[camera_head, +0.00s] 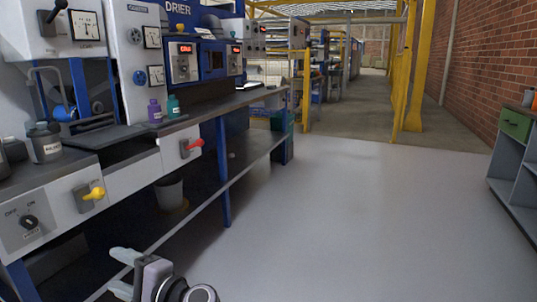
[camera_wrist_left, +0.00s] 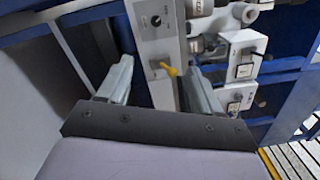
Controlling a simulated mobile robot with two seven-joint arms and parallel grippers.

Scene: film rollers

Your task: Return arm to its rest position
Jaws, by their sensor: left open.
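My left gripper (camera_head: 122,272) is at the bottom left of the head view, low in front of the machine bench. Its two fingers are apart and nothing shows between them. In the left wrist view the gripper (camera_wrist_left: 160,88) is also open, with one finger on each side and the bench front with its yellow switch (camera_wrist_left: 165,68) beyond the gap. The fingers look apart from the bench, though the exact distance is hard to tell. My right gripper is in neither view.
The bench (camera_head: 130,145) runs along the left, with a yellow handle (camera_head: 94,193), a red handle (camera_head: 192,146), a purple bottle (camera_head: 154,111) and a teal bottle (camera_head: 173,106). A grey bucket (camera_head: 169,192) sits underneath. A shelf unit (camera_head: 513,165) stands at right. The floor between is clear.

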